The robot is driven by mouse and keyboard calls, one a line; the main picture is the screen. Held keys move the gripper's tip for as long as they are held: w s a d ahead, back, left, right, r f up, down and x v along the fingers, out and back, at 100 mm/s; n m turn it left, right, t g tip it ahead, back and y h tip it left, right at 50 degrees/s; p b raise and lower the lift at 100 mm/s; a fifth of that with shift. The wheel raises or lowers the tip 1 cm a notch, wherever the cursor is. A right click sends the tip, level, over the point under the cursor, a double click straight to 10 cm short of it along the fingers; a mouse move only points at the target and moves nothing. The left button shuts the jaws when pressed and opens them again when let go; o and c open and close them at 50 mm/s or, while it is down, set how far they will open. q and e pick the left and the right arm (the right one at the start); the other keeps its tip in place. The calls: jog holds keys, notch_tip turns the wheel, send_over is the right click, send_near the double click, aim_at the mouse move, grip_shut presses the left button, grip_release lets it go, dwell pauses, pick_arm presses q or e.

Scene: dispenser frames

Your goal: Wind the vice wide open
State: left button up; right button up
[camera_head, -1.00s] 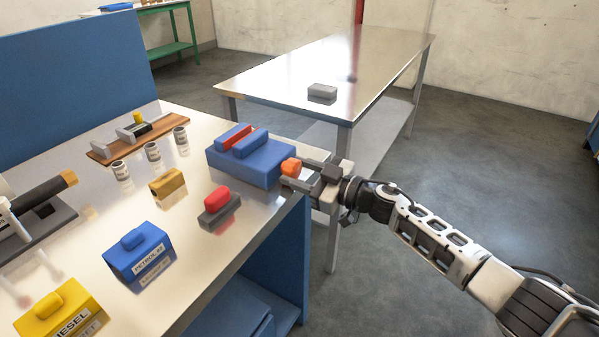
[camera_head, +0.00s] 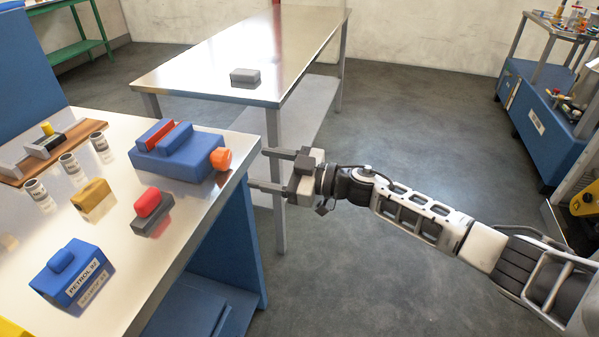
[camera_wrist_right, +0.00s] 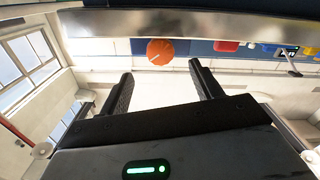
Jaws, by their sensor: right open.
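The vice (camera_head: 160,165) is a blue block near the right edge of the metal bench, with a red jaw bar (camera_head: 154,132) and a blue jaw bar (camera_head: 174,136) on top. The gap between the bars looks narrow. Its orange knob (camera_head: 221,159) sticks out on the right side. My right gripper (camera_head: 258,169) is open and empty, just right of the knob and apart from it, fingers pointing at it. In the right wrist view the knob (camera_wrist_right: 160,51) shows beyond the open fingertips (camera_wrist_right: 161,70), with a thin pointer line. My left gripper is out of view.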

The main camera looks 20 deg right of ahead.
jog(key=v, duration=0.7)
jog(key=shift+s+f, duration=0.1)
jog(key=shift+s, duration=0.1)
